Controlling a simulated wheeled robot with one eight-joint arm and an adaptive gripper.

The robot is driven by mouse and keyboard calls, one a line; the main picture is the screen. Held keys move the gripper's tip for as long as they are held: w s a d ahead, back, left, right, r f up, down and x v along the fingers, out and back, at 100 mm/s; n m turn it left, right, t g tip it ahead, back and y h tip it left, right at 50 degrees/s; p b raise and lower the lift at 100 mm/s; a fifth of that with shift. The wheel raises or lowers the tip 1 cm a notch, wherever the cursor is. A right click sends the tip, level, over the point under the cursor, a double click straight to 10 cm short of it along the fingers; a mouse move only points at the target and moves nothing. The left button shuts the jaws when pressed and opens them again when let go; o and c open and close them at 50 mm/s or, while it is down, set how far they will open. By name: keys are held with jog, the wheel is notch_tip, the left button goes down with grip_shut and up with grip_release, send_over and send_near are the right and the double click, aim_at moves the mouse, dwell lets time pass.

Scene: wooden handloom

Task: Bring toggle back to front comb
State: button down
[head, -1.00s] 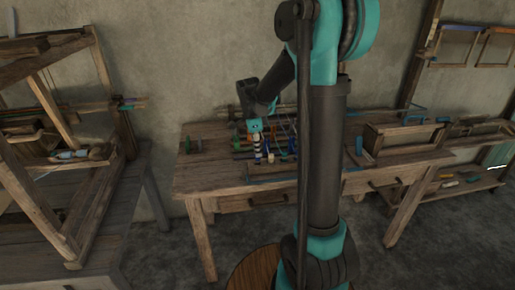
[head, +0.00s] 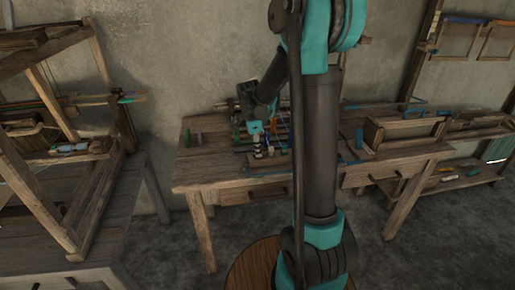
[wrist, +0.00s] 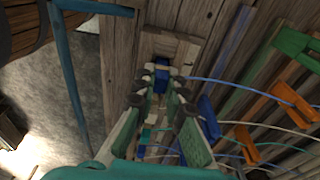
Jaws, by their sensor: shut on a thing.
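My gripper (wrist: 161,88) points down over the wooden bench, its fingers closed on a small blue piece (wrist: 162,75), which looks like the toggle. This piece is partly hidden by the fingers and lies in front of a pale wooden block (wrist: 165,45). In the head view my gripper (head: 257,150) is over the bench's left part. Another blue toggle (wrist: 208,118) is just right of the fingers. Orange toggles (wrist: 290,98) and a green one (wrist: 298,45) lie farther right, with pale cords running between. I cannot tell which part is the front comb.
The bench (head: 225,178) has bare wood at its front left. A wooden frame (head: 405,132) stands on its right part. A large loom (head: 100,195) is at the left. A teal bar (wrist: 70,80) runs along the left of the wrist view.

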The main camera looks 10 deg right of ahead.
jog(key=c, duration=1.5)
grip_release()
jog(key=shift+r, duration=0.1)
notch_tip(320, 180, up, 12)
jog(key=a, duration=0.1)
jog(key=shift+a, duration=0.2)
